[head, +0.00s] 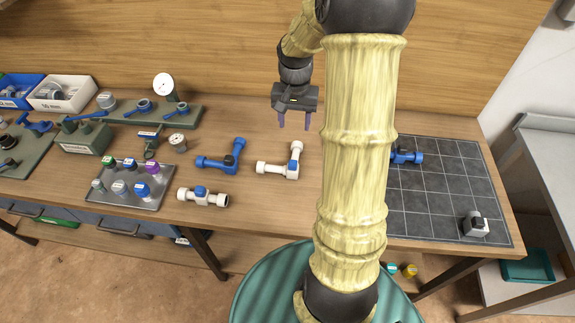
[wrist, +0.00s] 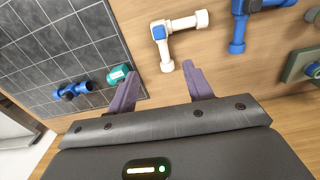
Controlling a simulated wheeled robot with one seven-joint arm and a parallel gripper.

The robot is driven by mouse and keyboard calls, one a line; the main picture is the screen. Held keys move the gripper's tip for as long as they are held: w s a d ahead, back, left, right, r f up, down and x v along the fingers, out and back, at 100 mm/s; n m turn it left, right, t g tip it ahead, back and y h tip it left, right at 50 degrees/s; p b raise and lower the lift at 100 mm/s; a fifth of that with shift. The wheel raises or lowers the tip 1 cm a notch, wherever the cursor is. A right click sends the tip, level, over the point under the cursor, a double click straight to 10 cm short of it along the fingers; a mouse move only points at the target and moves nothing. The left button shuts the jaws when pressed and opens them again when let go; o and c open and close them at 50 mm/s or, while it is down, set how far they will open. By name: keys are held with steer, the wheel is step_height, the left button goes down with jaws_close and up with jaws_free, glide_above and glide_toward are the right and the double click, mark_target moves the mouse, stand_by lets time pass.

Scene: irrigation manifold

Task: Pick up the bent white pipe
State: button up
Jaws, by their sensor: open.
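The bent white pipe (head: 282,167), an elbow with a blue part at its corner, lies on the wooden bench left of my arm in the head view. It also shows in the wrist view (wrist: 180,25), beyond the fingertips. My gripper (head: 294,124) is open and empty, above the bench and behind the bent pipe in the head view. In the wrist view its two purple fingers (wrist: 160,83) are apart with bare wood between them. Nothing touches the bent white pipe.
A bent blue pipe (head: 225,158) and a straight white pipe (head: 203,197) lie left of it. A dark grid mat (head: 440,195) on the right holds a blue fitting (head: 405,155) and a grey block (head: 475,224). A green-ended piece (wrist: 118,74) shows by the left finger.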

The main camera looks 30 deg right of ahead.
step_height(320, 180, down, 12)
steer(key=shift+r+p, duration=0.2)
steer(key=shift+p, duration=0.7)
steer(key=shift+f+p, duration=0.9)
steer(key=shift+f, duration=1.7)
steer(key=c, duration=1)
steer(key=shift+o, duration=0.2)
steer(key=shift+r, duration=0.1)
step_height(320, 180, up, 10)
steer(key=b, duration=0.1)
steer(key=shift+b, duration=0.4)
